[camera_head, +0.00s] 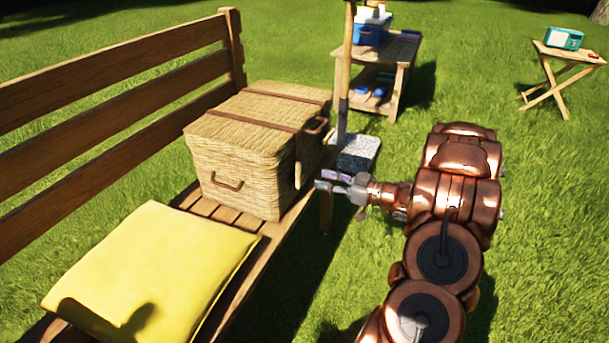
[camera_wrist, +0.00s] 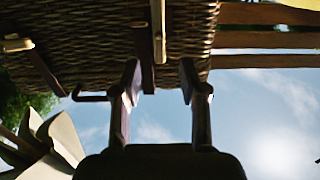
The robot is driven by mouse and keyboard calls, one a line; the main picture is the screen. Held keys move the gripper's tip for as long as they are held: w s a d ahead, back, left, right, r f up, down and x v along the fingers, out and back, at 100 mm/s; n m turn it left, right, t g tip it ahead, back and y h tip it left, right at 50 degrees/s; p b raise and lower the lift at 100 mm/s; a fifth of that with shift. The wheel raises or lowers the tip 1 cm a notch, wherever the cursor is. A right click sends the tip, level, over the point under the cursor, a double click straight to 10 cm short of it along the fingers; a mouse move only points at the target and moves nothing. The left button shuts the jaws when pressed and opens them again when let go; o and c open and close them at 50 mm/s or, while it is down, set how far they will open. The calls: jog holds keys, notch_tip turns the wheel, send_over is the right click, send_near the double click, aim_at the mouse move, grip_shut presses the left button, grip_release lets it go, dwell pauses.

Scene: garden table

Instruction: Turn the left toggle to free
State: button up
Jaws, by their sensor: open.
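A wicker basket (camera_head: 240,170) with brown straps and handles stands on the wooden bench, lid down. Its woven front also fills the top of the wrist view (camera_wrist: 100,45), which looks upside down, with sky below. There a pale, narrow toggle (camera_wrist: 158,28) lies lengthwise along a dark strap, just above the gap between my fingers; it appears to be the left one. A second pale toggle (camera_wrist: 18,45) lies crosswise at the far left of that picture. My gripper (camera_head: 324,183) is open and empty at the basket's front side; its fingers (camera_wrist: 160,85) are apart. I cannot tell any contact.
A yellow cushion (camera_head: 155,265) lies on the bench (camera_head: 212,208) beside the basket. A wooden post (camera_head: 345,75) rises from a pale base (camera_head: 357,152) behind my gripper. A side table (camera_head: 403,50) and a folding stand (camera_head: 560,52) are farther back.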

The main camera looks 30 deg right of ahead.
aim_at(300, 173)
jog(key=shift+b+x, duration=0.9)
jog(key=shift+x, duration=2.4)
jog(key=shift+c, duration=0.2)
jog(key=shift+f, duration=0.1)
grip_shut()
